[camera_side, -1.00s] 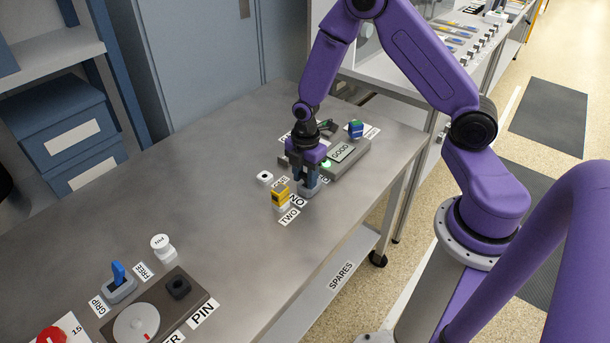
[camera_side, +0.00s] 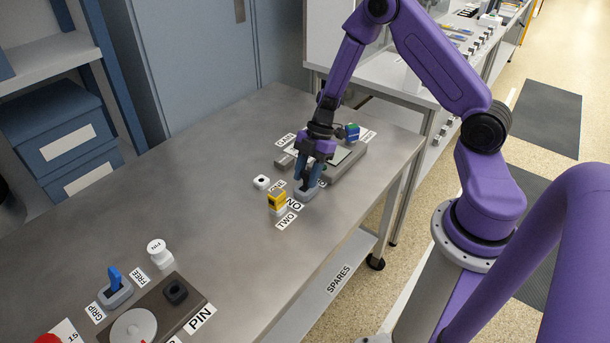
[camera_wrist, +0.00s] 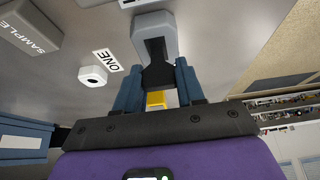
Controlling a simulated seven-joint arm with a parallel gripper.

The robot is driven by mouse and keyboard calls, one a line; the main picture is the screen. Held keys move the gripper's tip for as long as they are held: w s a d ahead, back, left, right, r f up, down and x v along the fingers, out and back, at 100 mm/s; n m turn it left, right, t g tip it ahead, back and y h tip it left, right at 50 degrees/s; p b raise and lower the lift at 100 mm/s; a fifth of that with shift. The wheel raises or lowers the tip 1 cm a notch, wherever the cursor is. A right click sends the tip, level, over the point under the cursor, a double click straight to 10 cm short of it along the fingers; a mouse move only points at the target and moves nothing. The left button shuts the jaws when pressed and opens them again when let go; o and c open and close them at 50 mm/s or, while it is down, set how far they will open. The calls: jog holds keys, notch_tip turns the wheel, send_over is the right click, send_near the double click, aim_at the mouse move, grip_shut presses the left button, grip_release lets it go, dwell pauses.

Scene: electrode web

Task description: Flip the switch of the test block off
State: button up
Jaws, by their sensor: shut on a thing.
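The test block looks like a small grey base (camera_side: 307,193) on the bench, beside a label reading NO. It also shows at the top of the wrist view (camera_wrist: 153,22), with a dark switch lever (camera_wrist: 157,74) rising from it. My gripper (camera_side: 308,180) leans over the base with its blue fingers low on it. In the wrist view, my gripper (camera_wrist: 158,86) has a finger on each side of the lever and is shut on it. The fingers hide most of the lever in the side view, so its tilt is hard to tell.
A yellow block (camera_side: 277,199) stands close left of my gripper, by labels ONE and TWO. A small white piece (camera_side: 261,181) with a dark hole lies nearby. The middle of the bench is clear.

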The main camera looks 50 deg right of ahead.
jog(key=shift+d+f+y, duration=0.1)
jog(key=shift+d+y, duration=0.4)
jog(key=shift+y, duration=0.55)
jog(key=shift+d+f+y, duration=0.1)
jog(key=shift+d+y, duration=0.4)
jog(key=shift+y, duration=0.55)
jog(key=shift+d+f, duration=0.1)
jog(key=shift+d, duration=0.05)
jog(key=o, duration=1)
jog(key=shift+o, duration=0.2)
jog(key=v, duration=1.7)
jog(key=shift+d, duration=0.35)
